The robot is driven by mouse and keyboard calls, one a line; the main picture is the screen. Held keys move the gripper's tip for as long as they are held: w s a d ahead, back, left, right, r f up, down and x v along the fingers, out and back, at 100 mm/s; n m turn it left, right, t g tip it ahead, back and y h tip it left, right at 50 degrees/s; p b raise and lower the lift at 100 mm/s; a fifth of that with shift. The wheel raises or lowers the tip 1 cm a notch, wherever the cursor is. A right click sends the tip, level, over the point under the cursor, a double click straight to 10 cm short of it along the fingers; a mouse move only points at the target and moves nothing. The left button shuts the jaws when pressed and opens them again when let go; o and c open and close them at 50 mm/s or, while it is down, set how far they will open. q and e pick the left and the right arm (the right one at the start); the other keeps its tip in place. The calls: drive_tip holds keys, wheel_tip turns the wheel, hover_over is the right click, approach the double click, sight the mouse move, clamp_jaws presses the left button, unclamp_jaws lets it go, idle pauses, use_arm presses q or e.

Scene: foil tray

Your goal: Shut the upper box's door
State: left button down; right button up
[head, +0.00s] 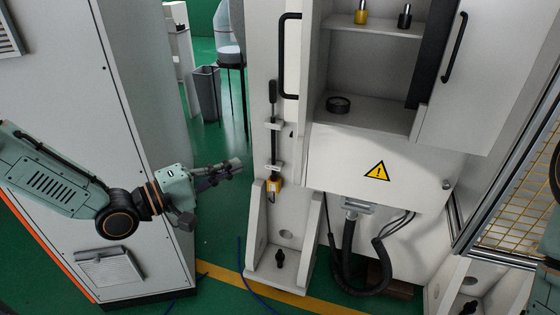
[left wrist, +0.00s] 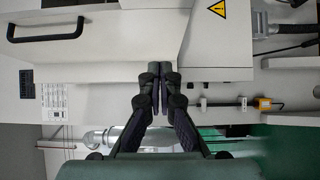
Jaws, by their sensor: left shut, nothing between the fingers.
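The upper box (head: 372,75) is open at the front, with its shelves showing. A white panel with a black bar handle (head: 283,57) stands at its left side, turned steeply to the view. A second white panel with a handle (head: 453,48) is at its right side; I cannot tell which panel is the named door. My left gripper (head: 238,165) is shut and empty, left of and below the left panel, apart from it in the head view. In the left wrist view, the shut fingertips (left wrist: 160,74) show before white surfaces, with a handle (left wrist: 45,30) at upper left. My right gripper is out of view.
A lower white face with a yellow warning sign (head: 377,171) is below the shelves, hoses (head: 350,235) hanging under it. A black rod with a yellow end (head: 273,150) is on the white post. A grey cabinet (head: 110,150) stands left, a yellow mesh fence (head: 515,200) right.

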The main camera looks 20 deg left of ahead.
use_arm(q)
drive_tip(key=w+d, duration=0.6)
drive_tip(key=d, duration=0.2)
drive_tip(key=shift+w+d+b, duration=0.25)
drive_tip(key=shift+d+b, duration=0.15)
drive_tip(key=shift+w+d, duration=0.1)
drive_tip(key=shift+d, duration=0.05)
idle(0.6)
